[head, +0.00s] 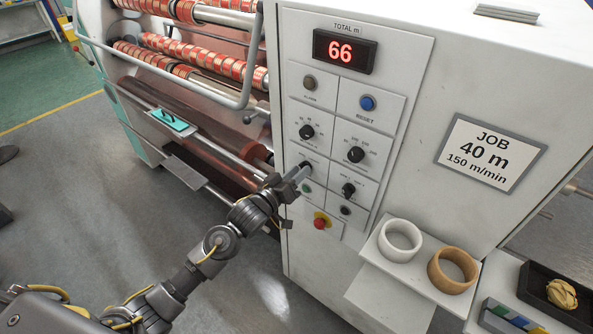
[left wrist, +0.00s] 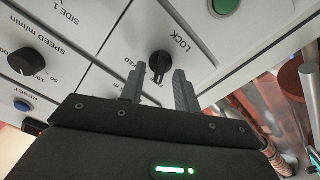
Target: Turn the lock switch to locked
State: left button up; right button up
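The lock switch is a small black rotary knob, seen in the left wrist view (left wrist: 159,62) next to the printed word LOCK. In the head view, my left gripper (head: 297,178) is at the front of the machine's control panel (head: 372,115) and mostly covers the switch. In the left wrist view, my left gripper (left wrist: 158,76) is open, with one finger to each side of the knob in the picture. I see a gap between the knob and each finger; whether the fingertips reach its depth is hard to tell. My right gripper is not in view.
A red emergency button (head: 320,223) sits just below the gripper. The speed knob (left wrist: 28,62) and a green button (left wrist: 224,5) are near the switch. A shelf (head: 405,262) with a white roll (head: 400,240) and a brown roll (head: 453,270) juts out lower right.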

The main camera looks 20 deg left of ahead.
pick_arm(q)
jog(key=shift+w, duration=0.1)
grip_shut()
dwell(0.4)
jog(key=m, duration=1.1)
jog(key=shift+d+m+p, duration=0.2)
jog(key=shift+m+p, duration=0.1)
jog(key=shift+m, duration=0.1)
dwell(0.3)
grip_release()
